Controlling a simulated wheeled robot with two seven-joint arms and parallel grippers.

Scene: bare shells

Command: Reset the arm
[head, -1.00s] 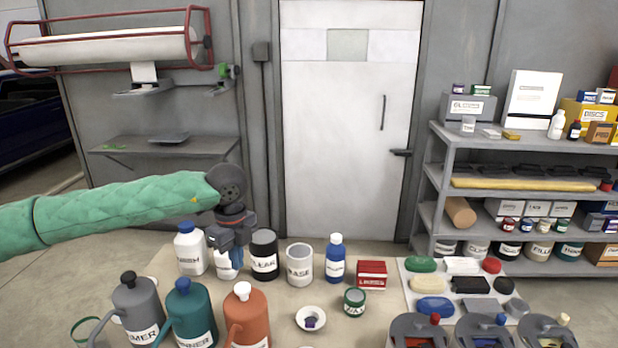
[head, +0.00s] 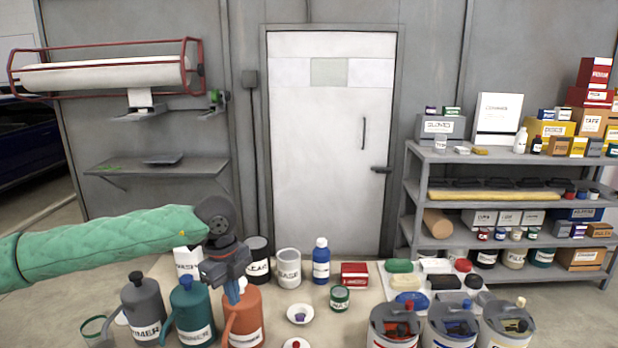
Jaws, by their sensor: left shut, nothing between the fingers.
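My left arm, in a green quilted sleeve, comes in from the left in the head view. My left gripper (head: 231,284) is shut and empty, pointing down over the bench near the orange jug (head: 244,318). It hides part of the white bottle (head: 188,260) and the items behind it. Whether it touches the orange jug cannot be told. My right gripper is not in view.
A grey jug (head: 143,308) and a teal jug (head: 190,312) stand left of the orange one. Behind are a black can (head: 258,260), a white can (head: 289,268) and a blue bottle (head: 321,262). Lidded pots (head: 450,325) stand front right. A loaded shelf (head: 412,195) stands beyond.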

